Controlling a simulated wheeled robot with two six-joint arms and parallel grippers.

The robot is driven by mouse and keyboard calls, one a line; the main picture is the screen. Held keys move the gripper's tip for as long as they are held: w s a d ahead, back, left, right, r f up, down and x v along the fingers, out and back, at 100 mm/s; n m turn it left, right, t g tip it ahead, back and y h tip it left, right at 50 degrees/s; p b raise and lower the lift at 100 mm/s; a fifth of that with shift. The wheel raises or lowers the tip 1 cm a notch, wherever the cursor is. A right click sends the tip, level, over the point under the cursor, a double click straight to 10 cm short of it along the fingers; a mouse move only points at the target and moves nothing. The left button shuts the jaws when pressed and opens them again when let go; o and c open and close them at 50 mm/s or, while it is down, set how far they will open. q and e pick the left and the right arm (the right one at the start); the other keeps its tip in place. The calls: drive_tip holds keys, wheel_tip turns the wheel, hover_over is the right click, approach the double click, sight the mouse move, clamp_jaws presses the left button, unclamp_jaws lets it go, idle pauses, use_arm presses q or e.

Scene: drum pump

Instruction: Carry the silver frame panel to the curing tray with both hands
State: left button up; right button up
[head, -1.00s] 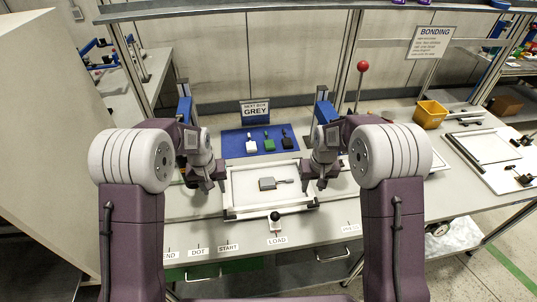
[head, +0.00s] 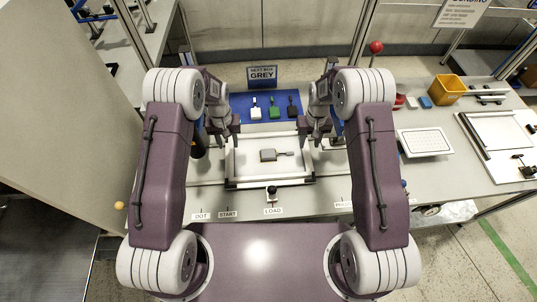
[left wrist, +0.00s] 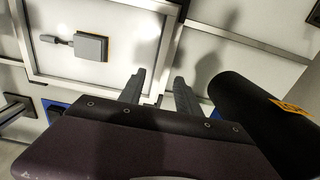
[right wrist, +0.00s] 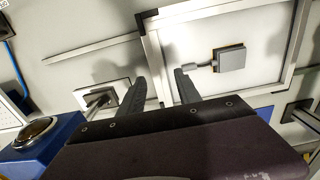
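The silver frame panel (head: 232,165) lies flat on the bench, a rectangular metal rim around a white sheet with a grey block on it. My left gripper (head: 229,132) is at its left side. In the left wrist view the fingers (left wrist: 160,82) are apart, with the frame's side rail (left wrist: 172,45) running between them. My right gripper (head: 314,136) is at the right side. In the right wrist view its fingers (right wrist: 158,85) are apart too, with the other side rail (right wrist: 153,55) between them. Whether any finger touches is unclear. I cannot tell which tray is the curing tray.
A white dotted tray (head: 424,142) lies to the right, with a larger white framed board (head: 500,140) beyond it. A yellow bin (head: 447,89) and a red-knobbed lever (head: 375,47) stand behind. A blue mat (head: 240,105) with several pads is behind the frame. A black cylinder (left wrist: 255,115) is beside my left gripper.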

sight(231, 157)
use_arm(q)
drive_tip(key=shift+w+f, duration=0.1)
drive_tip(key=shift+f, duration=0.3)
use_arm(e)
drive_tip(key=shift+w+f, duration=0.1)
drive_tip(key=shift+f, duration=0.3)
use_arm(q)
wheel_tip(231, 157, down, 8)
drive_tip(key=shift+f, duration=0.1)
use_arm(e)
wheel_tip(231, 157, down, 8)
drive_tip(key=shift+f, duration=0.1)
use_arm(q)
drive_tip(key=shift+s, duration=0.2)
use_arm(e)
drive_tip(key=shift+s, duration=0.2)
use_arm(q)
drive_tip(key=shift+c, duration=0.7)
use_arm(e)
drive_tip(key=shift+c, duration=0.7)
use_arm(q)
clamp_jaws()
use_arm(e)
clamp_jaws()
